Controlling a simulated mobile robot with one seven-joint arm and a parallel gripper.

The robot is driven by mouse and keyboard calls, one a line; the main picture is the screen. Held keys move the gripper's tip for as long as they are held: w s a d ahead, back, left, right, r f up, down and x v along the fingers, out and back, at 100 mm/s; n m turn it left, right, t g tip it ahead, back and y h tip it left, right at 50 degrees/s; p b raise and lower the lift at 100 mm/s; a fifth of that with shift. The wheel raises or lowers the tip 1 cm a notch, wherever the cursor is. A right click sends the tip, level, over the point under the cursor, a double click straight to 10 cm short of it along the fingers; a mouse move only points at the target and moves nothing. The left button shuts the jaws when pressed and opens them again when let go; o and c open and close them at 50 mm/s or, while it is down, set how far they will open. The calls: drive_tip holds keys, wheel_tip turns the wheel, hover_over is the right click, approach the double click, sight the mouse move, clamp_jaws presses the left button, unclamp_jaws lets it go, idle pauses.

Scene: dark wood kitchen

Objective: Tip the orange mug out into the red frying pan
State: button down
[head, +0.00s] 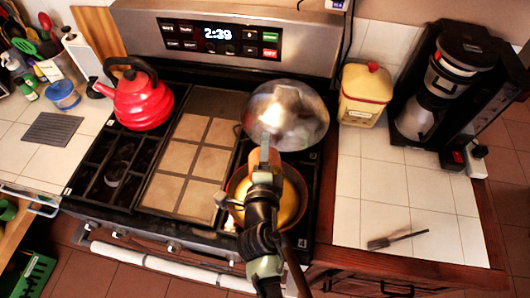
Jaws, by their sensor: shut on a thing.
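The red frying pan (304,196) sits on the front right burner of the stove, with a yellow surface showing inside it. My gripper (264,170) is above the pan and is shut on the orange mug (264,156). Only a small part of the mug shows beyond my gripper. Its opening is hidden, so I cannot tell how far it is tilted or what is in it. My arm covers the middle of the pan.
A shiny metal dome (286,115) stands on the back right burner, close behind the mug. A red kettle (140,100) is at the back left. A yellow canister (366,94), a coffee maker (440,95) and a dark brush (396,239) are on the right counter, whose middle is clear.

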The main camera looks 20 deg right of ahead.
drive_tip(key=shift+s+a+f+t+b, duration=0.1)
drive_tip(key=shift+s+t+b, duration=0.25)
drive_tip(key=shift+b, duration=1.8)
drive_tip(key=shift+s+t+b, duration=0.1)
drive_tip(key=shift+t+b, duration=0.15)
drive_tip(key=shift+b, duration=0.3)
drive_tip(key=shift+b, duration=0.65)
drive_tip(key=shift+s+a+t+b, duration=0.1)
drive_tip(key=shift+s+t+b, duration=0.2)
drive_tip(key=shift+b, duration=0.8)
drive_tip(key=shift+r, duration=0.25)
